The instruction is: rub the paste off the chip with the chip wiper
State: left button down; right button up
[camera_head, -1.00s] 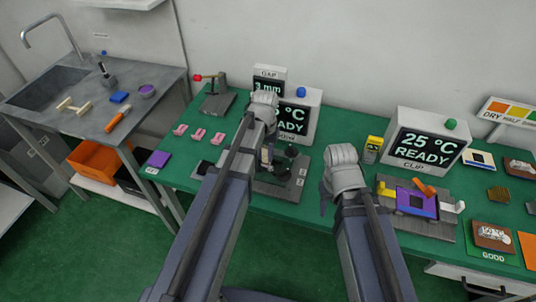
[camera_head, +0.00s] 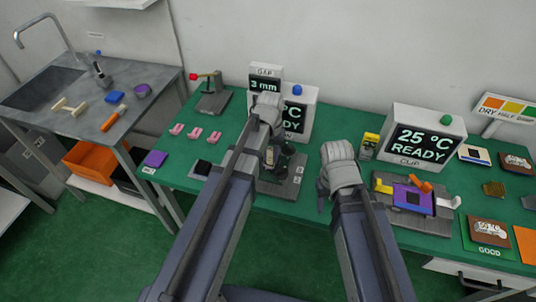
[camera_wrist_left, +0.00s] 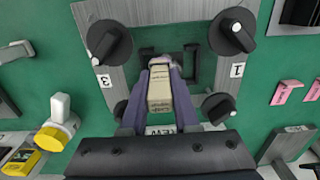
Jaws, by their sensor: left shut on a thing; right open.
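My left gripper (camera_wrist_left: 159,92) is shut on a small beige block with printing on it (camera_wrist_left: 160,93), probably the chip wiper. In the left wrist view the block is over the middle of a grey fixture (camera_wrist_left: 200,15) with dark knobs at its corners. A dark square frame (camera_wrist_left: 192,68) lies beneath the block's far end. I cannot tell whether the block touches anything, and no paste is clear. In the head view my left arm hides much of this fixture (camera_head: 284,188). My right gripper (camera_head: 321,205) is open and empty, right of the fixture. A purple board with a dark chip (camera_head: 413,198) sits on the clip fixture.
A 25 °C READY display (camera_head: 425,148) stands behind the clip fixture. Pink clips (camera_head: 195,133) and a red-tipped lever stand (camera_head: 213,95) are at the left.

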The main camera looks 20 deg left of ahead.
pick_arm(q)
jog(key=shift+a, duration=0.1)
jog(key=shift+a+f, duration=0.1)
jog(key=shift+a, duration=1.4)
pick_arm(e)
jog(key=shift+f, duration=0.15)
pick_arm(q)
jog(key=shift+d, duration=0.15)
jog(key=shift+w+d, duration=0.2)
jog(key=shift+d, duration=0.3)
jog(key=shift+w+d, duration=0.25)
jog(key=shift+d, duration=0.65)
jog(key=shift+a, duration=0.15)
jog(key=shift+s+a, duration=0.15)
jog(key=shift+a, duration=1.25)
pick_arm(e)
jog(key=shift+s+d, duration=0.1)
pick_arm(q)
jog(key=shift+d, duration=0.2)
